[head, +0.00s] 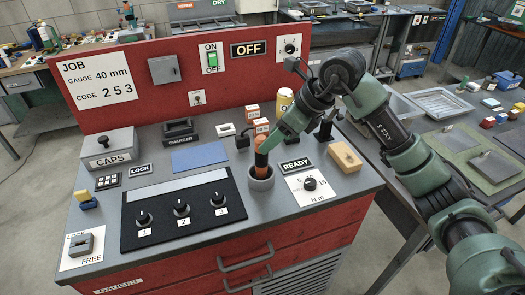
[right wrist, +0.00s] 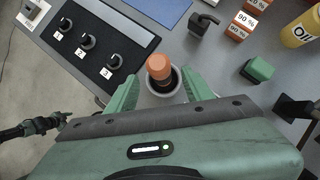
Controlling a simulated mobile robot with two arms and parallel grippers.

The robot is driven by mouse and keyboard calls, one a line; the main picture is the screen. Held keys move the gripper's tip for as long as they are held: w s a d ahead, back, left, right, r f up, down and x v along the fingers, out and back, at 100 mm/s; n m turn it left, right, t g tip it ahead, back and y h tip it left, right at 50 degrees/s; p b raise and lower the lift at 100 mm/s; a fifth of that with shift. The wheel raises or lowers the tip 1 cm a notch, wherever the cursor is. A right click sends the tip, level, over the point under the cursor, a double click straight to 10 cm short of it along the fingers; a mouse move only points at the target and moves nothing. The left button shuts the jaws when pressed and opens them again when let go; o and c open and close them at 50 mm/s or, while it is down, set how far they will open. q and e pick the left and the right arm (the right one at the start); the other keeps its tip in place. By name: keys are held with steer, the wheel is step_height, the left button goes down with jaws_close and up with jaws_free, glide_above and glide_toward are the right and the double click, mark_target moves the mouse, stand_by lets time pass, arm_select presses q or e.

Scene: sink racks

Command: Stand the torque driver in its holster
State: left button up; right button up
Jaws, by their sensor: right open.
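The torque driver's orange handle (head: 261,160) stands upright in the round grey holster cup (head: 262,184) near the console's front. In the right wrist view the orange cap (right wrist: 158,66) rises from the grey cup (right wrist: 161,88); the lower part of the driver is hidden inside. My right gripper (head: 263,150) is at the handle. In the right wrist view its green fingers (right wrist: 160,82) are spread, one on each side of the driver and cup, with gaps showing. A dark and green part at that view's left edge seems to be my left arm; its jaws are unclear.
A dial panel (head: 134,234) with several knobs lies left of the holster. The READY label (head: 296,165), a torque dial card (head: 315,187) and a tan block (head: 345,156) are to the right. Battery boxes (head: 261,127) and a yellow can (head: 284,100) stand behind.

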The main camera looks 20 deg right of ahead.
steer(key=shift+v, duration=1.55)
steer(key=shift+o, duration=0.2)
stand_by(0.5)
